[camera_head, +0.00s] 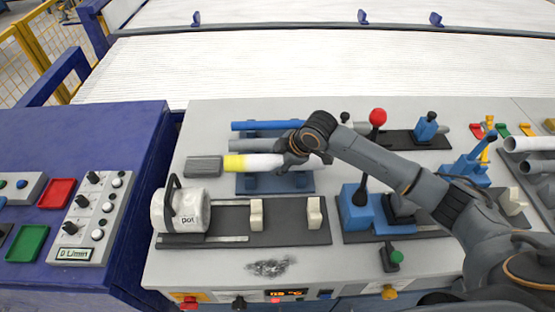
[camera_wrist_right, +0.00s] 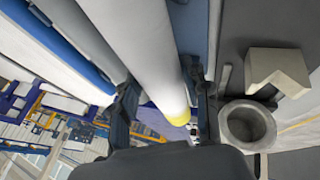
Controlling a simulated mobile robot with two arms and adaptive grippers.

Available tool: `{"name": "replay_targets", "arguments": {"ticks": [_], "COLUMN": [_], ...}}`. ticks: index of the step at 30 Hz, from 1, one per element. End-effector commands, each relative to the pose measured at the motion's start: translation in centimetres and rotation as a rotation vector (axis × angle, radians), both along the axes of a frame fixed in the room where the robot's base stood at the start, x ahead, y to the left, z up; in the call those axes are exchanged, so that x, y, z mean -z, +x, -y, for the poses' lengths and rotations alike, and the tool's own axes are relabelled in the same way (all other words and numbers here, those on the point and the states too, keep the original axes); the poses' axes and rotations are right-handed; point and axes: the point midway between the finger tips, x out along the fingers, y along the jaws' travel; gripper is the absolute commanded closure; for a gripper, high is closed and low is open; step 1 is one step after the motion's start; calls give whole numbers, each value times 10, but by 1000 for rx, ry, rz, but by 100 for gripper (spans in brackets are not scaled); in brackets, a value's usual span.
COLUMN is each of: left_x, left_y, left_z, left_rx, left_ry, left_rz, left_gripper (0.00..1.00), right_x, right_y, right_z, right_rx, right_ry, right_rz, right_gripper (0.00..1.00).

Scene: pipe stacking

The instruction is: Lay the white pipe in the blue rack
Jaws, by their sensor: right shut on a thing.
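The white pipe (camera_head: 264,160) has a yellow band at its left end in the head view. It lies level over the near part of the blue rack (camera_head: 251,185); I cannot tell whether it touches the rack. My right gripper (camera_head: 290,160) is around the pipe's middle and shut on it, hiding part of it. In the right wrist view the white pipe (camera_wrist_right: 145,45) runs between the two fingers (camera_wrist_right: 166,112), with its yellow end beyond them. My left gripper is not in view.
A blue pipe (camera_head: 265,125) and a grey pipe (camera_head: 257,142) lie behind the white pipe. A grey block (camera_head: 204,167) sits left of it. Blue lever units (camera_head: 362,210) stand to the right.

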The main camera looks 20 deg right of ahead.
Motion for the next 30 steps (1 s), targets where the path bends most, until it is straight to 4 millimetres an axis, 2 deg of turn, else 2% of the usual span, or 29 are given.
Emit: {"name": "replay_targets", "arguments": {"ticks": [6, 14, 15, 18, 30], "left_x": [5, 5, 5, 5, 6], "left_y": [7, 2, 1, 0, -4], "left_z": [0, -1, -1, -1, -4], "left_rx": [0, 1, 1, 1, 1], "left_ry": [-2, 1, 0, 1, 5], "left_rz": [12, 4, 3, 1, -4], "left_gripper": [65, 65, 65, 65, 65], "right_x": [15, 16, 16, 16, 12], "right_y": [0, 0, 0, 0, -2], "right_z": [-1, -1, -1, -1, 1], "right_rx": [-1, -1, -1, 0, 0], "right_ry": [2, 0, 0, 1, 0], "right_rz": [1, 1, 1, 0, 0], "right_gripper": [90, 90, 50, 29, 27]}}
